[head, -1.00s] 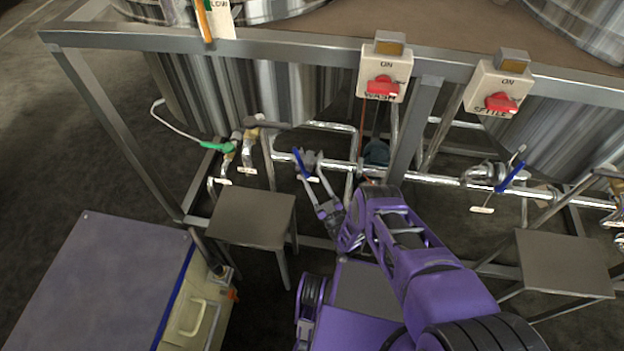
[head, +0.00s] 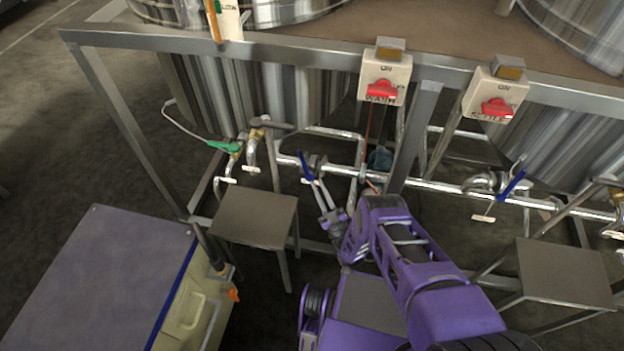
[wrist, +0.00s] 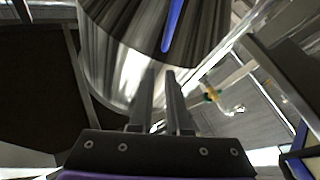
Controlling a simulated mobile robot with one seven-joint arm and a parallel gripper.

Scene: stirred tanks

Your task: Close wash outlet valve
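A valve with a blue lever handle (head: 305,166) sits on the silver pipe below the WASH switch box (head: 385,78). The handle tilts, its upper end to the left. My gripper (head: 318,186) is just below and in front of this handle in the head view. In the wrist view, my gripper's two fingers (wrist: 160,75) are parallel with a narrow gap and nothing visible between them. A blue handle (wrist: 173,25) shows beyond the fingertips, apart from them in the picture. Whether the fingertips touch the valve is too small to tell.
A second blue-handled valve (head: 512,184) is on the pipe at right. A green handle (head: 224,146) is at left. Small grey stools (head: 257,217) (head: 565,273) stand either side of me. A metal frame leg (head: 414,140) stands right of the valve. A large box (head: 95,275) is front left.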

